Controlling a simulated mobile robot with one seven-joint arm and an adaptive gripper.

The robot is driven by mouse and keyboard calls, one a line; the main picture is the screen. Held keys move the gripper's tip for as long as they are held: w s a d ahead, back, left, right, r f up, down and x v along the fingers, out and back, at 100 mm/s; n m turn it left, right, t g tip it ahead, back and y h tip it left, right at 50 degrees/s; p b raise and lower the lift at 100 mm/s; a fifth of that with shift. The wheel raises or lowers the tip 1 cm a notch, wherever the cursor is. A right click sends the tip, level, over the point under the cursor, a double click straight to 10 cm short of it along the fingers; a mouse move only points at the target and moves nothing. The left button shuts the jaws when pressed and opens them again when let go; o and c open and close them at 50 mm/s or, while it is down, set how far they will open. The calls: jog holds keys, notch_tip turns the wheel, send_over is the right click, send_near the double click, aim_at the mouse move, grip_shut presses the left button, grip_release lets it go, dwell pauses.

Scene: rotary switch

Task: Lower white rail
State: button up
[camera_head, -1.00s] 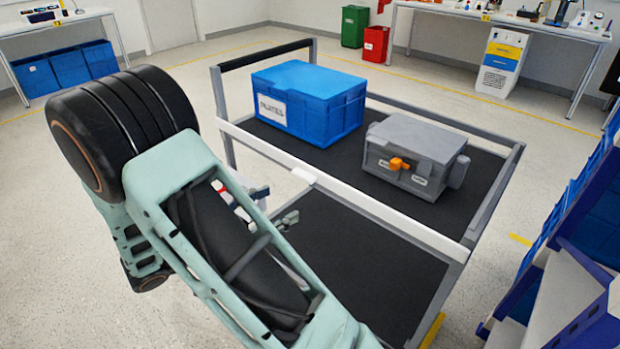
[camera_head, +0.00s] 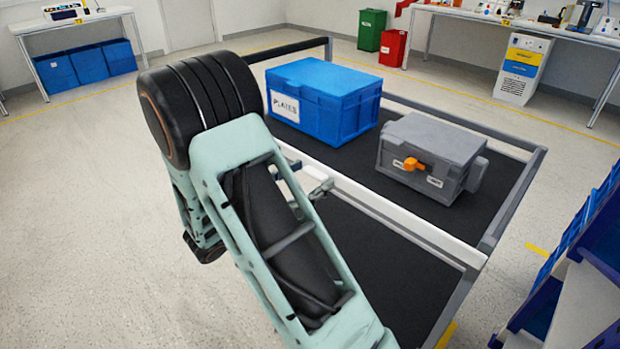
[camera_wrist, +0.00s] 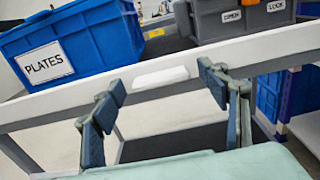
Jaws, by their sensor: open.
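The white rail (camera_head: 395,213) runs along the near side of the cart, sloping down to the right in the head view. In the wrist view the rail (camera_wrist: 260,51) crosses the picture, with a raised white pad (camera_wrist: 160,77) on it. My gripper (camera_wrist: 161,82) is open and empty, its dark fingers spread on either side of the pad. Whether the fingers touch the rail cannot be told. In the head view my arm hides the rail's left part and most of my gripper; a fingertip (camera_head: 322,187) shows by the rail.
On the cart behind the rail stand a blue crate labelled PLATES (camera_head: 322,100) and a grey box (camera_head: 430,155) with an orange handle (camera_head: 413,165). A dark lower deck (camera_head: 375,265) lies in front of the rail. Blue shelving (camera_head: 590,240) stands at the right.

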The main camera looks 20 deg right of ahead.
jog(key=shift+d, duration=0.15)
jog(key=shift+c, duration=0.4)
jog(key=c, duration=1.6)
notch_tip(320, 180, down, 5)
jog(key=shift+b, duration=1.2)
jog(key=o, duration=1.4)
jog(key=shift+f, duration=0.1)
jog(key=shift+o, duration=1.4)
